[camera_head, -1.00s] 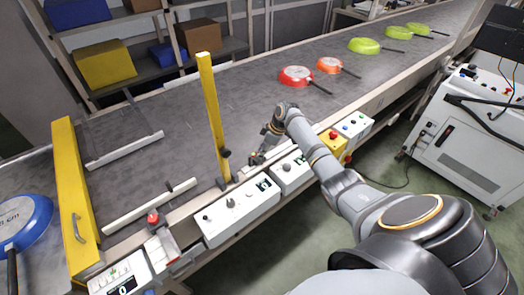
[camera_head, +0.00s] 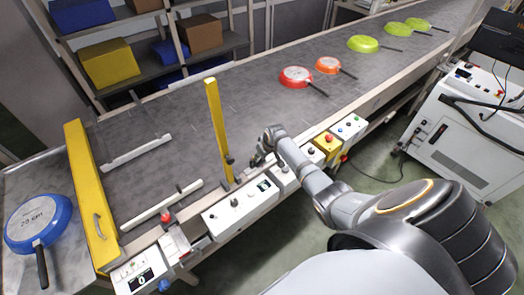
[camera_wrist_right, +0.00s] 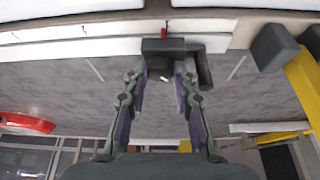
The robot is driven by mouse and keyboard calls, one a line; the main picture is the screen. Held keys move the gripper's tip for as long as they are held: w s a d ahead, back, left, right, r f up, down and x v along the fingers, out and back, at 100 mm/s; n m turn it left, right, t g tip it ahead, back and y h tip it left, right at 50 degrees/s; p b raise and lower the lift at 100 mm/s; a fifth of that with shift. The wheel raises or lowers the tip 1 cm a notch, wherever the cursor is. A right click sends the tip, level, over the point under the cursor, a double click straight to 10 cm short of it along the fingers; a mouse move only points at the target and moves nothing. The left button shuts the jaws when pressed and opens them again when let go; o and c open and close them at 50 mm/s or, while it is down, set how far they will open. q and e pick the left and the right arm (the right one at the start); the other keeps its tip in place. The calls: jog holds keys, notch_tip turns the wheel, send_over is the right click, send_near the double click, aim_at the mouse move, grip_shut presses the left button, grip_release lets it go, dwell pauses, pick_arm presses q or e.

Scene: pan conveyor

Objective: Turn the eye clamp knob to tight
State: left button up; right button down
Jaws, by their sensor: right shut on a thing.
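The eye clamp knob (camera_wrist_right: 159,66) is a small dark knob with a short pale mark, under a dark block (camera_wrist_right: 168,45) at the conveyor's edge in the right wrist view. My right gripper (camera_wrist_right: 162,72) has its two fingertips on either side of the knob and is shut on it. In the head view my right gripper (camera_head: 262,152) is at the conveyor's near rail, just right of the upright yellow bar. The knob is too small and covered there to make out its setting. My left gripper is not in view.
The upright yellow bar (camera_head: 218,130) stands close left of my right gripper. White control boxes (camera_head: 240,208) line the near rail. A red pan (camera_head: 296,77), an orange pan (camera_head: 328,65) and several green ones lie farther along the belt. A blue pan (camera_head: 38,222) lies at left.

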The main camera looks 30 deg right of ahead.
jog(key=m, duration=0.1)
jog(key=m+h+p, duration=0.1)
jog(key=shift+a+r+m, duration=0.15)
jog(key=shift+m, duration=0.15)
jog(key=shift+m+h+p, duration=0.5)
jog(key=shift+m+p, duration=0.15)
jog(key=shift+m, duration=0.65)
jog(key=shift+a+g, duration=0.1)
jog(key=shift+g, duration=0.2)
jog(key=c, duration=1.1)
grip_release()
jog(key=shift+o, duration=0.2)
jog(key=v, duration=0.7)
jog(key=shift+r, duration=0.25)
jog(key=shift+s, duration=0.15)
